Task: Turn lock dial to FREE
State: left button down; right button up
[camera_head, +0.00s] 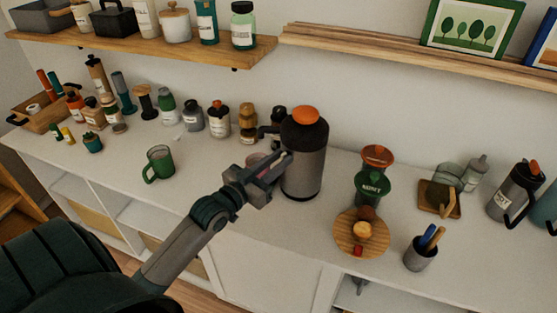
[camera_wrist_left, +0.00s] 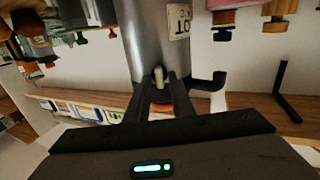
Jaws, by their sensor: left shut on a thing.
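A grey flask with a black upper part and an orange top (camera_head: 305,166) stands upright on the white counter. Its black spout points left in the head view. My left gripper (camera_head: 284,160) reaches its left front side. In the left wrist view the flask (camera_wrist_left: 152,38) appears upside down, with a partly visible label. My left fingers (camera_wrist_left: 161,84) are shut on a small pale knob (camera_wrist_left: 158,74), apparently the lock dial, on the flask's side. The fingers hide part of it. I cannot read any FREE mark or the dial's setting. My right gripper is not in view.
A green mug (camera_head: 158,164) stands to the left. Several jars and mills line the wall behind. To the right are a round wooden board (camera_head: 345,241), a stacked red and green piece (camera_head: 374,180) and a pen cup (camera_head: 420,255). The counter's front edge is near my arm.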

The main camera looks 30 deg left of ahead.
pick_arm(q)
jog(key=n+p, duration=0.3)
jog(key=n, duration=0.1)
jog(key=shift+a+r+p, duration=0.1)
jog(key=shift+r+p, duration=0.05)
jog(key=shift+p, duration=0.2)
jog(key=n+p, duration=0.1)
jog(key=n, duration=0.3)
jog(key=n+p, duration=0.2)
jog(key=n, duration=0.3)
jog(key=n+p, duration=0.1)
jog(key=n, duration=0.3)
jog(key=shift+a+f+n+p, duration=0.2)
jog(key=shift+f+n+p, duration=0.1)
jog(key=shift+f, duration=0.1)
jog(key=c, duration=1.8)
grip_release()
jog(key=shift+c, duration=0.2)
